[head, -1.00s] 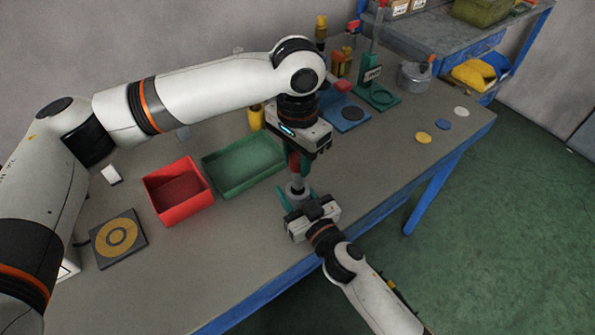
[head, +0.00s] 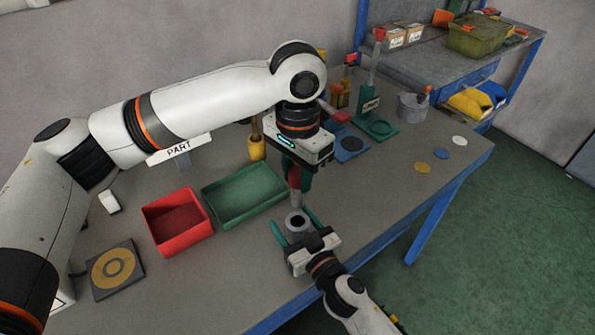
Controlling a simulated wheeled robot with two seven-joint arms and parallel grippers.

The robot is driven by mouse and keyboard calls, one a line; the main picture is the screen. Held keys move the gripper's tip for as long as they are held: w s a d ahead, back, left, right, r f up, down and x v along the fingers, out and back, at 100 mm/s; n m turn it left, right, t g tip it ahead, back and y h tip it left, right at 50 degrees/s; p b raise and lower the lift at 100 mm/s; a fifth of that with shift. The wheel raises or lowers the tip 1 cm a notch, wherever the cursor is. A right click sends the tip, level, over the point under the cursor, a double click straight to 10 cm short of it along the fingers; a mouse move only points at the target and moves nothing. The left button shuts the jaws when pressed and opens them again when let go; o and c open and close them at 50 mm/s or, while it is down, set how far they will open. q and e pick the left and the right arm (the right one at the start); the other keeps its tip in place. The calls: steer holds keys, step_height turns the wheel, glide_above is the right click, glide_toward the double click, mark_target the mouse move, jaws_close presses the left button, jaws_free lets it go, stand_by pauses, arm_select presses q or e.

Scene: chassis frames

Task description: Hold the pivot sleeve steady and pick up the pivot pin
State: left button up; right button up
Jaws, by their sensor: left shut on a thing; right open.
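The pin hangs roughly upright above the pivot sleeve (head: 297,226). The sleeve is a grey cylinder with a dark open bore facing up, standing near the table's front edge. My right gripper (head: 294,226) is open, with one green finger on each side of the sleeve. I cannot tell whether the fingers touch it. The pin's upper end is partly hidden by the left fingers.
A green tray (head: 211,190) and a red bin (head: 149,214) stand left of the sleeve. A pad with a yellow ring (head: 92,272) lies further left. The table's front right is clear.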

steer(key=v, duration=1.1)
steer(key=shift+s+d, duration=0.1)
steer(key=shift+s, duration=0.05)
steer(key=shift+s+d, duration=0.25)
steer(key=shift+s, duration=0.05)
